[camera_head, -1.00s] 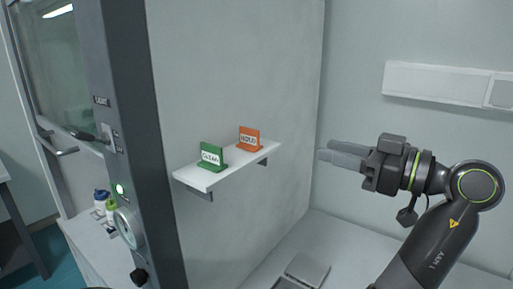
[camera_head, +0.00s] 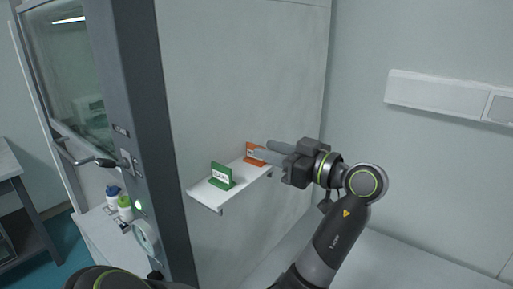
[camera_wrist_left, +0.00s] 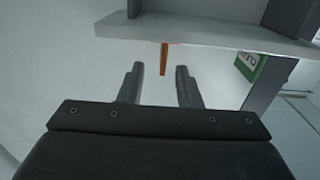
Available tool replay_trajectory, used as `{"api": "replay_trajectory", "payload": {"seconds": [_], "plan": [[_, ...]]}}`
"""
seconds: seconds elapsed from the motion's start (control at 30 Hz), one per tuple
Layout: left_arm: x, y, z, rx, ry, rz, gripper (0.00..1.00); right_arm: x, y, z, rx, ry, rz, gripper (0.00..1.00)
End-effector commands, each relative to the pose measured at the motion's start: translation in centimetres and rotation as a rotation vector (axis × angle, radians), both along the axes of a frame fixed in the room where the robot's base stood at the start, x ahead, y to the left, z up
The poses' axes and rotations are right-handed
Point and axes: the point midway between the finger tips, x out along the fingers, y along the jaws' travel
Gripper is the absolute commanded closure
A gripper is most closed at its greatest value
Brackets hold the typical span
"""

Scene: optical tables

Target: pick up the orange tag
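The orange tag (camera_head: 250,151) stands upright on a small white wall shelf (camera_head: 207,196), partly hidden behind my left gripper's fingers. My left gripper (camera_head: 258,152) reaches in from the right with its fingers at the tag. In the left wrist view the gripper (camera_wrist_left: 159,67) is open, and the orange tag (camera_wrist_left: 164,58) shows edge-on as a thin strip between the fingertips, with gaps on both sides. I see no finger gripping it. My right gripper is not in view.
A green tag (camera_head: 222,176) stands on the shelf to the left of the orange one; it also shows in the left wrist view (camera_wrist_left: 249,66). A dark grey post (camera_head: 150,130) stands left of the shelf. Bottles (camera_head: 124,205) sit at lower left. Space right of the arm is clear.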

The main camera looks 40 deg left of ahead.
Motion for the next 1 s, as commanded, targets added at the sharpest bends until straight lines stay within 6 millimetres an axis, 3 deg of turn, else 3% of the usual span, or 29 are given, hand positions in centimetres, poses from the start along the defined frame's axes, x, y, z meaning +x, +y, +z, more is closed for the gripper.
{"api": "replay_trajectory", "payload": {"seconds": [0.03,0.2,0.53,0.8,1.0], "plan": [[-0.2,0.6,0.7,0.001,0.001,0.002,0.69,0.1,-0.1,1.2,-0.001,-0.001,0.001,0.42],[-0.5,2.4,0.5,0.002,0.001,0.002,0.69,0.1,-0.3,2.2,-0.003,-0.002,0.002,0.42],[-0.5,3.0,0.2,-0.001,-0.001,0.000,0.69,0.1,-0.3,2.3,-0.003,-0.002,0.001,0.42],[-0.5,3.0,0.2,0.000,0.000,0.000,1.00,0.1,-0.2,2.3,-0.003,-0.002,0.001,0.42],[-0.5,2.9,0.2,0.000,0.000,-0.001,1.00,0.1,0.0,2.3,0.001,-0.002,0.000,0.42]]}}
